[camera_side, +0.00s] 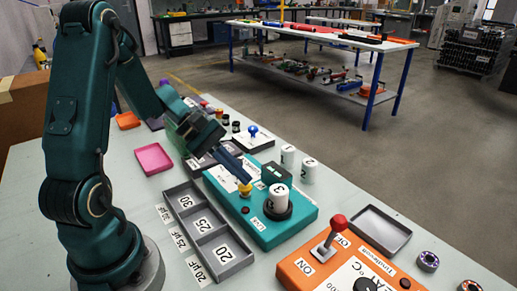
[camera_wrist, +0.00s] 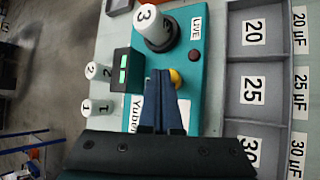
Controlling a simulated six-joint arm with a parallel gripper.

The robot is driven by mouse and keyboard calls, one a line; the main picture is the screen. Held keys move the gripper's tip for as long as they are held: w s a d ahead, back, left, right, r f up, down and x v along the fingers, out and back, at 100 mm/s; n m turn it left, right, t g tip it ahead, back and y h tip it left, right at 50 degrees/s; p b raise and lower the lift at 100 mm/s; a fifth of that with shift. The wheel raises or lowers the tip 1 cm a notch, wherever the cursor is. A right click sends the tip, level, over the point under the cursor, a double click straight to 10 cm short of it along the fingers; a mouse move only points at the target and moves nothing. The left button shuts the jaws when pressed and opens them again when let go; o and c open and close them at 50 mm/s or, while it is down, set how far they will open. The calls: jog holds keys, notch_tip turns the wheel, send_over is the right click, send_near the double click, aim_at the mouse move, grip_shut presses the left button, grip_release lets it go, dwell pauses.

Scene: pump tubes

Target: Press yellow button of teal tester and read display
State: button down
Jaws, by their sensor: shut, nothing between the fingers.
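The teal tester (camera_side: 298,212) stands on the table. Its yellow button (camera_side: 245,189) also shows in the wrist view (camera_wrist: 177,78), partly hidden by my fingers. My gripper (camera_side: 243,180) is shut and empty, with its tips right at the button; I cannot tell whether they press it. The display (camera_wrist: 123,70) is a small black box with lit green marks, too small to read. A white cylinder marked 3 (camera_wrist: 152,20) stands upright in the tester's round black socket. A dark red button (camera_wrist: 194,56) is beside the LIVE label.
White cylinders marked 1 (camera_wrist: 97,108) and 2 (camera_wrist: 97,71) stand behind the tester. A grey tray (camera_side: 187,190) with compartments marked 30, 25 and 20 lies in front, its visible compartments empty. An orange box (camera_side: 300,268) with a red-knobbed lever (camera_side: 338,221) stands right, near an empty grey tray (camera_side: 380,230).

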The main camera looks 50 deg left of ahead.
aim_at(240, 184)
jog(key=shift+f, duration=0.5)
dwell(0.6)
jog(key=shift+r, duration=0.5)
jog(key=shift+r, duration=3)
